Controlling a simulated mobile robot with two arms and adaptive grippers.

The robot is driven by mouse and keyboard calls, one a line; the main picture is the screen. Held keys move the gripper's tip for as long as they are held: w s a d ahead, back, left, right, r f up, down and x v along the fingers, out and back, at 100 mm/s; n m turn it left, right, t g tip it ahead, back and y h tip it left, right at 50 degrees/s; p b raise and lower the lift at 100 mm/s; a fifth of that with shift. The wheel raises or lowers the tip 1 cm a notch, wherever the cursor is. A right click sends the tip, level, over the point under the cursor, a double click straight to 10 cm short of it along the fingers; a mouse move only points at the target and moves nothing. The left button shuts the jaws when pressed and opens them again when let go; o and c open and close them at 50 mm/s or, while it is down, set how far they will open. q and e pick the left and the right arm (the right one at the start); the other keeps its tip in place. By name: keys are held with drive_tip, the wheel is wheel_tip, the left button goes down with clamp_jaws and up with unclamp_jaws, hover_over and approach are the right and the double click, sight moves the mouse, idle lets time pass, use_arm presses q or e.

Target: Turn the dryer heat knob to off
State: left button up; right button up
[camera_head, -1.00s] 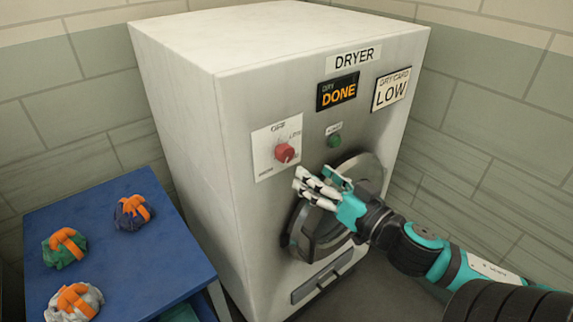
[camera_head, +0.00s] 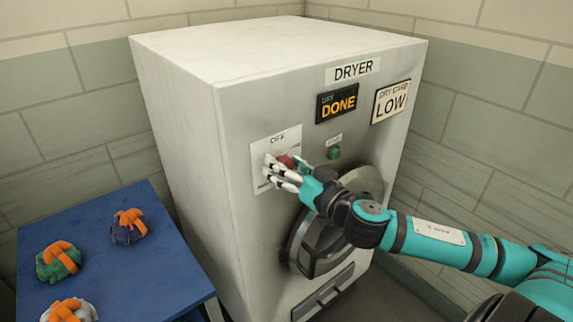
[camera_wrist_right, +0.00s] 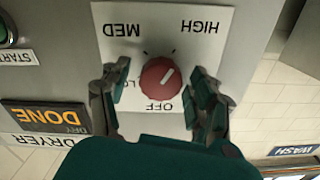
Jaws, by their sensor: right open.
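The dryer (camera_head: 235,170) is a tall white machine with a grey front. Its red heat knob (camera_head: 286,161) is on a white label plate (camera_head: 272,139), partly hidden behind my right gripper (camera_head: 277,174). In the right wrist view the knob (camera_wrist_right: 157,79) is between the two open fingers of my right gripper (camera_wrist_right: 159,78), with gaps on both sides. The plate appears upside down there, with OFF below the knob and MED and HIGH above; LOW is partly covered. My left gripper is out of view.
A green start button (camera_head: 334,153) sits right of the knob, and the round dryer door (camera_head: 298,245) is below. A DONE display (camera_head: 337,102) and a LOW card sign (camera_head: 391,99) are above. A blue table (camera_head: 165,262) with several strapped bundles stands at left.

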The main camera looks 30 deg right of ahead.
drive_tip(key=c, duration=1.2)
drive_tip(key=shift+o, duration=0.2)
drive_tip(key=shift+n, duration=0.3)
